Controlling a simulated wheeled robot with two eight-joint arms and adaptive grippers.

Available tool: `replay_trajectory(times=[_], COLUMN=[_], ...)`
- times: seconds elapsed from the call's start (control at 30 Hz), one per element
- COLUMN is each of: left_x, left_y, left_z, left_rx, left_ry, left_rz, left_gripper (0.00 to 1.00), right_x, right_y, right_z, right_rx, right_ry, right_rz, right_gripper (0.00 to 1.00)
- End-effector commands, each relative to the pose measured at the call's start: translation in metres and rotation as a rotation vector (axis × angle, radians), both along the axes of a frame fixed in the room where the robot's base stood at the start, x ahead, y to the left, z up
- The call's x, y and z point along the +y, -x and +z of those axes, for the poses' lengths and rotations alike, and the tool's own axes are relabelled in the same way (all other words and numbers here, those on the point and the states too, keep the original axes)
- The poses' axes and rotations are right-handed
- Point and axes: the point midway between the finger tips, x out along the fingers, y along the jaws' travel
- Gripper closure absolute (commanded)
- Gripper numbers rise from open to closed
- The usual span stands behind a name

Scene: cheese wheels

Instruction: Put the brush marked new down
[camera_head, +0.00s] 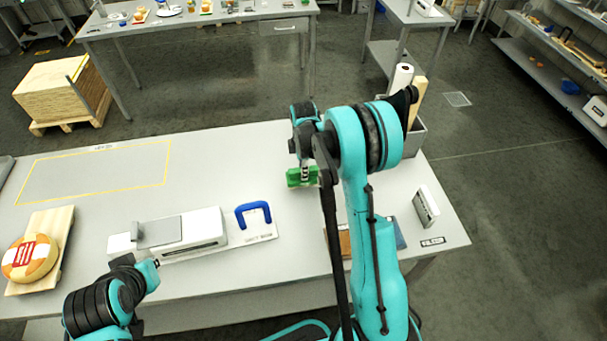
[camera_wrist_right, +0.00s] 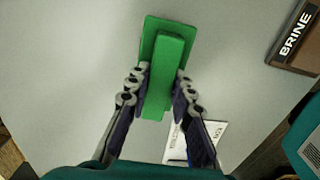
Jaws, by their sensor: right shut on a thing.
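A green brush (camera_head: 302,177) is in my right gripper (camera_head: 304,166), over the back right part of the grey table (camera_head: 300,226). In the right wrist view my right gripper (camera_wrist_right: 158,97) is shut on the raised green grip of the brush (camera_wrist_right: 155,25), with a finger on each side. The wider green base lies beyond the grip. I cannot read a mark on the brush, nor tell whether it touches the table. My left gripper (camera_head: 150,262) is low at the table's front left, and its jaws are too small to judge.
A white press-like device (camera_head: 203,228) and a blue handle on a white card (camera_head: 253,214) lie mid-table. A cheese wheel (camera_head: 31,258) sits on a board at left. A block marked BRINE (camera_wrist_right: 297,38) and a printed white card (camera_wrist_right: 207,140) lie near the brush. A yellow-taped area (camera_head: 90,178) is empty.

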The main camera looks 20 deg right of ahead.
Motion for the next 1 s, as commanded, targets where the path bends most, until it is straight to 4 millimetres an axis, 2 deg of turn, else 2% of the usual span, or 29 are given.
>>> replay_trajectory(times=[0.03,0.13,0.5,0.53,0.6,0.87,1.0], left_x=[0.0,0.0,0.0,0.0,0.0,0.0,0.0], left_y=[0.0,0.0,0.0,0.0,0.0,0.0,0.0], left_z=[-0.002,-0.004,-0.008,-0.008,-0.007,-0.006,-0.001], left_rx=[0.0,0.0,0.0,0.0,0.0,0.0,0.0], left_ry=[0.0,0.0,0.0,0.0,0.0,0.0,0.0], left_rz=[0.0,0.0,0.0,0.0,0.0,0.0,0.0], left_gripper=[1.0,1.0,1.0,1.0,1.0,1.0,1.0], right_x=[0.0,0.0,0.0,0.0,0.0,0.0,0.0], right_y=[0.0,0.0,0.0,0.0,0.0,0.0,0.0], right_z=[-0.01,-0.02,-0.025,-0.024,-0.024,-0.023,-0.017], right_rx=[0.0,0.0,0.0,0.0,0.0,0.0,0.0], right_ry=[0.0,0.0,0.0,0.0,0.0,0.0,0.0], right_rz=[0.0,0.0,0.0,0.0,0.0,0.0,0.0], right_gripper=[1.0,1.0,1.0,0.73,0.57,0.57,0.57])
